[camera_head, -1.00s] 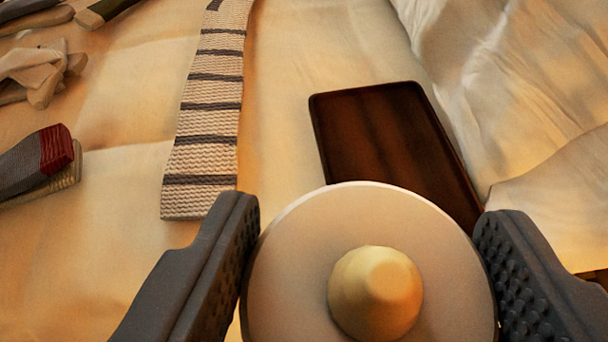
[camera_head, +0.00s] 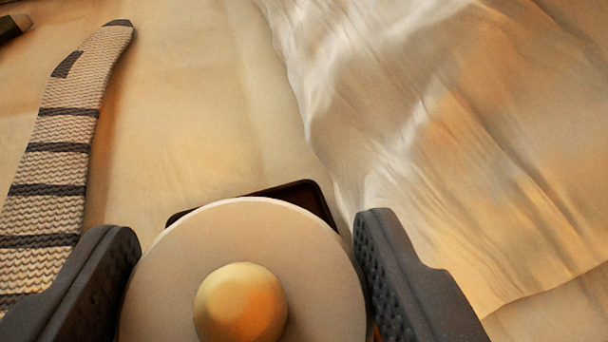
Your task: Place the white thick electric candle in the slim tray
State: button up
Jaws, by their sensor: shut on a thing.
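The white thick electric candle (camera_head: 170,272) is held between the two dark fingers of my gripper (camera_head: 248,265), with its round top and yellowish flame tip facing the camera. My gripper is shut on it. The slim tray (camera_head: 305,195), dark brown with a raised rim, lies on the bed behind and beneath the candle in the picture. Only its far edge and far right corner show clearly; the candle and fingers hide the rest. I cannot tell how high the candle is above the tray.
A striped knitted sock (camera_head: 60,165) lies on the bed at the left. A rumpled pale cloth (camera_head: 430,130) covers the right side, close to the tray's right edge. A dark object (camera_head: 12,27) shows at the top left corner. The sheet (camera_head: 200,110) beyond the tray is clear.

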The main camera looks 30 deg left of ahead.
jog(key=shift+w+a+f, duration=0.1)
jog(key=shift+w+a, duration=0.2)
jog(key=shift+w, duration=0.4)
jog(key=shift+w+f, duration=0.15)
jog(key=shift+f, duration=0.05)
jog(key=shift+f+b, duration=0.7)
jog(key=shift+f, duration=0.85)
jog(key=shift+f, duration=0.1)
jog(key=o, duration=1.4)
jog(key=shift+c, duration=0.2)
jog(key=p+v, duration=0.1)
jog(key=v, duration=1.1)
jog(key=shift+p, duration=0.4)
